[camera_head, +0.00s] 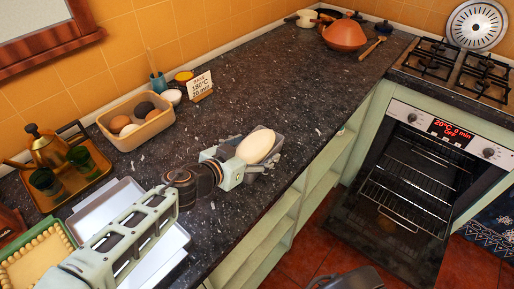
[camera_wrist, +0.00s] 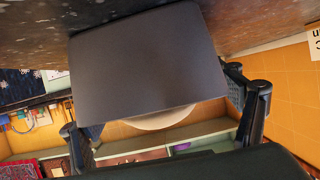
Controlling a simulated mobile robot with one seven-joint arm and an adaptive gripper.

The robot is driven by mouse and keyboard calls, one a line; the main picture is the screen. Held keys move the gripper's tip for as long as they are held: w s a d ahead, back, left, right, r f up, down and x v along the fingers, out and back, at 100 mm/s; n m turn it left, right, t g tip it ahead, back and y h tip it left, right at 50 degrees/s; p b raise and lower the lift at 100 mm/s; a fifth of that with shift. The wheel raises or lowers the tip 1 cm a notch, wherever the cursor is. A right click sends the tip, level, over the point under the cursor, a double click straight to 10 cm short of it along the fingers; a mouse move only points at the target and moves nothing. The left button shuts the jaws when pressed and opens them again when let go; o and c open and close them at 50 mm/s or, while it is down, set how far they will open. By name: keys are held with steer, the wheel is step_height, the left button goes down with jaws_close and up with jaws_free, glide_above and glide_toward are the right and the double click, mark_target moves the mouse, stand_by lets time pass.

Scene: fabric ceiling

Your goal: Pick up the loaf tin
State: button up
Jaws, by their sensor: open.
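The loaf tin (camera_head: 272,166) is a grey tin with a pale, rounded loaf (camera_head: 256,146) showing above it. It stands on the dark speckled counter near the front edge. In the wrist view the plain grey side of the tin (camera_wrist: 150,65) fills the middle, upside down, with a strip of the pale loaf (camera_wrist: 165,119) below it. My gripper (camera_head: 236,163) is at the tin's left end, partly hiding it. In the wrist view my gripper (camera_wrist: 165,125) is open, with one finger on each side of the tin. Finger contact cannot be told.
A tan egg box (camera_head: 135,133), a small temperature card (camera_head: 199,85) and a brass kettle tray (camera_head: 72,190) stand toward the wall. White trays (camera_head: 118,204) lie under my arm. An orange tagine (camera_head: 344,35) is far back. The counter beyond the tin is clear.

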steer(key=shift+s, duration=0.1)
steer(key=c, duration=1.7)
steer(key=shift+c, duration=0.5)
steer(key=shift+r, duration=0.15)
